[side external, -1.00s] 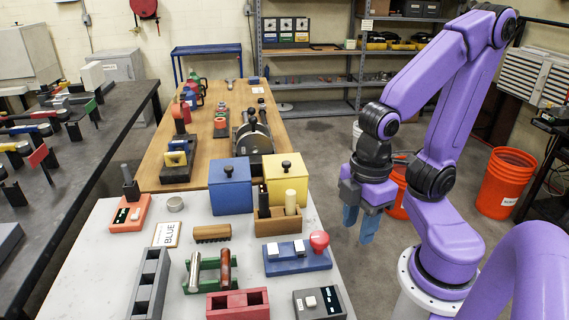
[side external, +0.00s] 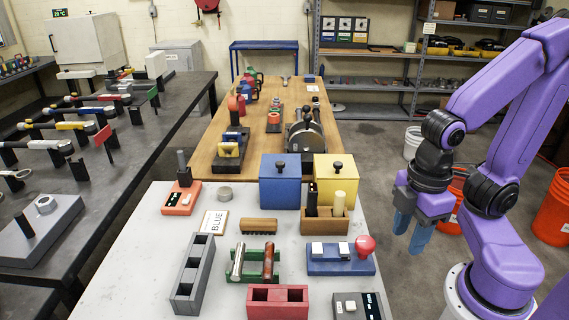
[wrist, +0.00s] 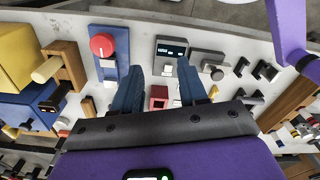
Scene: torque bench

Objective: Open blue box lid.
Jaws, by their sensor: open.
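The blue box (side external: 280,184) stands at the back of the white table, its lid on top with a black knob (side external: 279,165). The lid looks shut. In the wrist view a blue box (wrist: 38,103) shows at the left, partly hidden by a wooden holder. My gripper (side external: 411,236) hangs to the right of the white table, apart from the box and pointing down. Its blue fingers are apart with nothing between them; they also show in the wrist view (wrist: 160,90).
A yellow box (side external: 334,172) stands right beside the blue box. A wooden holder (side external: 325,222) with a black and a cream cylinder stands in front. A blue block with a red knob (side external: 340,262) lies nearer my gripper. A card reading BLUE (side external: 214,223) lies at left.

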